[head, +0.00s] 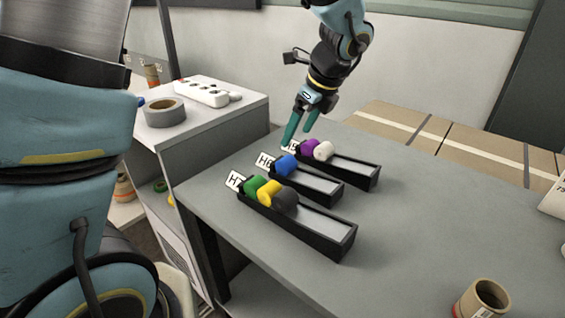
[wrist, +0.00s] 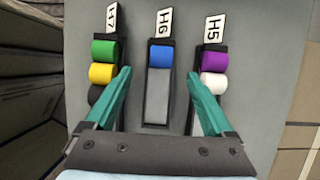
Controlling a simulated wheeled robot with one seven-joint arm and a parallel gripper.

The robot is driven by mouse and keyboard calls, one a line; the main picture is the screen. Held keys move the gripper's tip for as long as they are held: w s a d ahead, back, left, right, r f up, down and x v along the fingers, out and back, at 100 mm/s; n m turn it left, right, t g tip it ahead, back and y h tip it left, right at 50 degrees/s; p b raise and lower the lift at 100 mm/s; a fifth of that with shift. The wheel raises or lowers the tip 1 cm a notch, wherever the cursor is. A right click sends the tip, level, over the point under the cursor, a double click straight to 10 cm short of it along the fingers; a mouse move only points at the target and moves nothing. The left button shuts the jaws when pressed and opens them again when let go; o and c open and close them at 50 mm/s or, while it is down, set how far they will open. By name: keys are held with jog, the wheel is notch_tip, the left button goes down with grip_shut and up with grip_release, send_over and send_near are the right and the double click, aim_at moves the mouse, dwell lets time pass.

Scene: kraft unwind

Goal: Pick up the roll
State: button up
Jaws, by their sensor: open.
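Several coloured rolls sit in three black trays on the grey table. The H7 tray (head: 318,222) holds green (head: 255,186), yellow (head: 268,192) and dark grey (head: 286,198) rolls. The H6 tray (head: 320,184) holds one blue roll (head: 286,165), which also shows in the wrist view (wrist: 159,54). The H5 tray (head: 352,169) holds purple (head: 309,147) and white (head: 323,151) rolls. My gripper (head: 298,137) is open and empty, above the trays. In the wrist view its teal fingers (wrist: 158,78) spread on both sides of the H6 tray, and the blue roll lies just beyond the tips.
A brown cardboard roll (head: 483,297) stands at the table's front right. A grey tape roll (head: 163,112) and a white power strip (head: 202,91) lie on the cabinet at left. Cardboard boxes (head: 470,150) stand behind the table. The table's right part is mostly clear.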

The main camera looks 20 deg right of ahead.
send_over(288, 160)
jog(key=s, duration=0.1)
jog(key=f, duration=0.5)
jog(key=shift+s+d+p, duration=0.1)
jog(key=shift+d+p, duration=0.25)
jog(key=shift+d+p+x, duration=0.2)
jog(key=shift+p+x, duration=0.5)
jog(key=shift+x, duration=2)
jog(key=shift+s+f, duration=0.1)
jog(key=shift+s, duration=0.05)
grip_shut()
